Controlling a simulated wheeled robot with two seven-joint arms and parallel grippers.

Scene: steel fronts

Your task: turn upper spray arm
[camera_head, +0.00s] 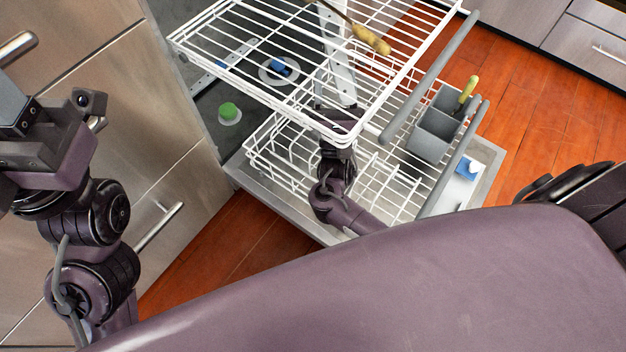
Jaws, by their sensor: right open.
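The upper spray arm (341,78) is a pale grey bar with small holes, seen through the wires of the white upper rack (262,62). It runs lengthwise beneath the rack toward its front corner. My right gripper (335,112) is open at the near end of the bar, under the rack's front corner. Rack wires partly cover its fingers, and I cannot tell whether they touch the bar. My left gripper (22,112) is at the left edge, away from the dishwasher; its fingers are not clear.
The lower rack (292,160) is pulled out over the open door (482,190). It holds a grey cutlery basket (432,135) with a yellow-handled item. A wooden-handled utensil (370,38) lies on the upper rack. Steel cabinets (120,110) stand left; wooden floor (545,125) is clear at right.

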